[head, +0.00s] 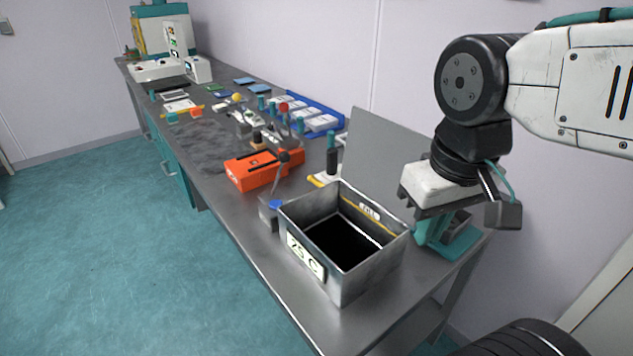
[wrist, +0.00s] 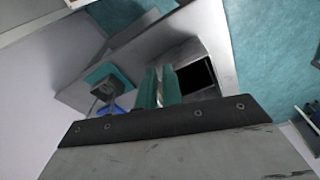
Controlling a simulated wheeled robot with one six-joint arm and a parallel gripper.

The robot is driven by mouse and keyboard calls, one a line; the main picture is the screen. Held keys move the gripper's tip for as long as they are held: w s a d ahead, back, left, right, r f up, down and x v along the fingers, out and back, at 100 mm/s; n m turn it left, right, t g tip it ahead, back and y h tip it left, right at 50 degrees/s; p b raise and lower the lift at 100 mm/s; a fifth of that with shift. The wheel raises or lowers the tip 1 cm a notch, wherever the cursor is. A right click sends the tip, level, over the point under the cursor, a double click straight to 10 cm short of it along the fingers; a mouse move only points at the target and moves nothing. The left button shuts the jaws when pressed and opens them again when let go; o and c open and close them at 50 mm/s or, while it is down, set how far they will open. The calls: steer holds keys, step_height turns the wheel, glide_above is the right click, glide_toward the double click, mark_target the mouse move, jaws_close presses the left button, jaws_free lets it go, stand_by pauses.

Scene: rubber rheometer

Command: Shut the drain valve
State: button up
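The open grey metal tank (head: 345,262) sits near the bench's front edge, with a "25 C" plate on its front and a dark interior. A small blue handle (head: 276,204) shows by its left corner, on a grey fitting; it looks like the drain valve, but its setting cannot be told. My gripper (head: 432,226) hangs above and beyond the tank's right side, away from that handle. In the wrist view its two teal fingers (wrist: 161,88) stand a little apart with nothing seen between them. A dark square opening (wrist: 197,76), likely the tank's, shows beyond them.
A teal-based device (head: 455,243) stands on the bench below my gripper. An orange unit (head: 258,170) and a dark bottle (head: 332,158) stand left of and behind the tank. A grey panel (head: 385,150) rises behind. Floor (head: 110,250) in front is clear.

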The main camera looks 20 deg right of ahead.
steer(key=w, duration=0.3)
steer(key=w+h, duration=0.1)
steer(key=w, duration=0.2)
steer(key=w+h, duration=0.1)
steer(key=w, duration=0.2)
steer(key=shift+w+d, duration=0.2)
steer(key=shift+d, duration=0.15)
jaws_close()
steer(key=w+a+f+n+t+h, duration=0.1)
steer(key=w+a+f+t, duration=0.1)
steer(key=w+a, duration=0.5)
steer(key=w+a+f+n+t, duration=0.1)
steer(key=w+a+f, duration=0.4)
steer(key=w, duration=1)
steer(key=shift+a+t+h, duration=0.4)
steer(key=shift+a+t, duration=0.5)
steer(key=shift+f, duration=0.15)
steer(key=x, duration=1)
steer(key=shift+w+d+f, duration=0.1)
steer(key=shift+d+f, duration=0.05)
steer(key=d, duration=0.2)
steer(key=shift+w+d+r, duration=0.25)
steer(key=shift+w, duration=0.05)
steer(key=shift+w+d, duration=0.25)
steer(key=shift+d, duration=0.3)
